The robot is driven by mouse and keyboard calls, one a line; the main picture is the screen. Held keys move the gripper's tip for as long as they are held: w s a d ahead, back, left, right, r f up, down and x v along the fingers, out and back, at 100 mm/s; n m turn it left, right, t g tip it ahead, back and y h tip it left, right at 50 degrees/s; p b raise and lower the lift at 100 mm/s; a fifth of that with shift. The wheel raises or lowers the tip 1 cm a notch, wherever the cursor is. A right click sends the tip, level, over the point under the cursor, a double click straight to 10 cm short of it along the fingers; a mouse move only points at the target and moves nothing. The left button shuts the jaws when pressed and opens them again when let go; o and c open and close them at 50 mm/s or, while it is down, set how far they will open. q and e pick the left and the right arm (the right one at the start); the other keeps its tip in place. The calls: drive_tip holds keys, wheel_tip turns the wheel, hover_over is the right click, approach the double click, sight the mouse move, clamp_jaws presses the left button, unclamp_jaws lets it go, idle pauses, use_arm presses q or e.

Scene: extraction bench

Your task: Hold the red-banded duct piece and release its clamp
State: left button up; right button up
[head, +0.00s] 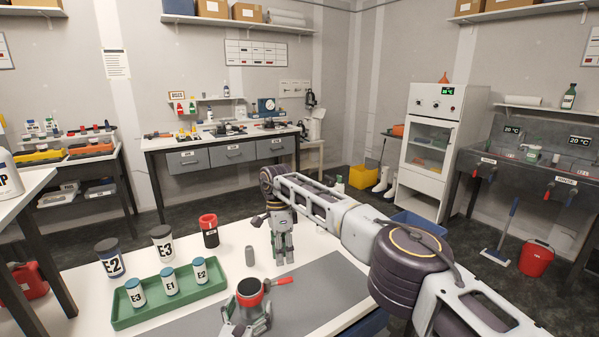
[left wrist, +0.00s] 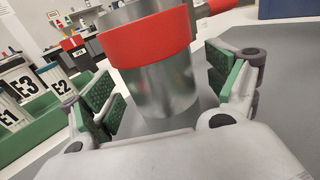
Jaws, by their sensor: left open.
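The red-banded duct piece (head: 249,300) stands upright on the grey mat at the front of the bench. In the left wrist view it is a shiny steel cylinder (left wrist: 168,90) with a wide red band (left wrist: 150,40). A red clamp lever (head: 279,282) sticks out to its right. My left gripper (head: 247,322) is open around the duct piece. In the left wrist view its green-padded fingers (left wrist: 168,92) stand either side of the steel below the band, with gaps showing. My right gripper (head: 282,254) points down behind the lever, apart from it; its finger opening is unclear.
A green tray (head: 120,323) with several labelled jars stands at the left. The mat (head: 325,285) is clear to the right.

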use_arm(q)
drive_tip(key=shift+s, duration=0.1)
drive_tip(key=shift+s+a, duration=0.3)
drive_tip(key=shift+s, duration=1.65)
drive_tip(key=shift+s+a, duration=0.3)
drive_tip(key=shift+s, duration=1.6)
drive_tip(key=shift+s+a, duration=0.3)
drive_tip(key=shift+s, duration=1.65)
drive_tip(key=shift+r, duration=0.15)
wheel_tip(320, 180, up, 9)
drive_tip(key=p, duration=0.9)
drive_tip(key=shift+r+p, duration=0.35)
drive_tip(key=shift+p, duration=0.15)
